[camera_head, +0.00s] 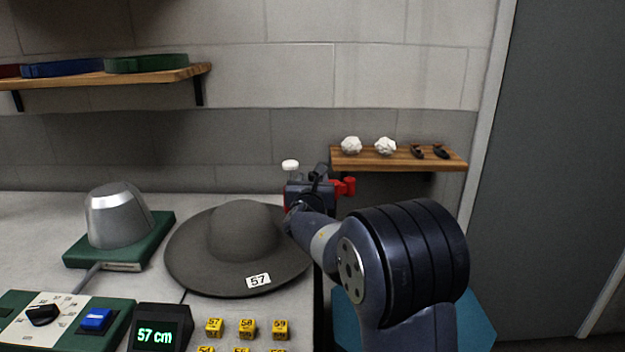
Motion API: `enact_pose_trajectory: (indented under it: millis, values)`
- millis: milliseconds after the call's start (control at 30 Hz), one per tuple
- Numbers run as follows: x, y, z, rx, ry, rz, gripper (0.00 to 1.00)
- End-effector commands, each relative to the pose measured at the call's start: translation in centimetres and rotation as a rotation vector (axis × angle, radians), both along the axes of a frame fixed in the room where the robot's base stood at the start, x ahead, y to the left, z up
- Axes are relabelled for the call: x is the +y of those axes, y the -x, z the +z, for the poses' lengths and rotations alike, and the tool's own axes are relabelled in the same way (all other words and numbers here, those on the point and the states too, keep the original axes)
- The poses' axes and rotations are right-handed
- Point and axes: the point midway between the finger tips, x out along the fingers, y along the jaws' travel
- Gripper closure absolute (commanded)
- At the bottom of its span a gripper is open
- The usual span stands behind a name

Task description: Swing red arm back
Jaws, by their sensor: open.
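The red arm (344,187) shows as a short red piece with a rounded end, just right of my gripper, beyond the back right of the grey hat. A sliver of red also shows at the gripper's left side. My gripper (308,190) is open and seen from behind, in front of the red arm. Its body hides most of the red arm and its fingertips, so I cannot tell whether they touch it. A white round knob on a thin stem (290,166) stands just left of and above the gripper.
A wide-brimmed grey hat (245,228) marked 57 lies left of my gripper. Behind-left is a metal dome (118,218) on a green base. A control panel (62,318), display (158,335) and yellow number blocks (247,328) are in front. A wooden shelf (398,160) is behind-right.

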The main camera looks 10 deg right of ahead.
Motion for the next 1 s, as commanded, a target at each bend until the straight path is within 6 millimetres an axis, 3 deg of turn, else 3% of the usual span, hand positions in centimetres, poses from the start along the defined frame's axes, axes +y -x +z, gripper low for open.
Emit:
enact_pose_trajectory:
  millis: [233, 800, 1000]
  values:
    - [-0.01, -0.06, -0.03, 0.0, 0.0, 0.0, 0.54]
    - [0.02, -0.04, -0.01, 0.0, 0.0, 0.001, 1.0]
    - [0.02, -0.04, -0.01, 0.0, 0.0, 0.001, 1.0]
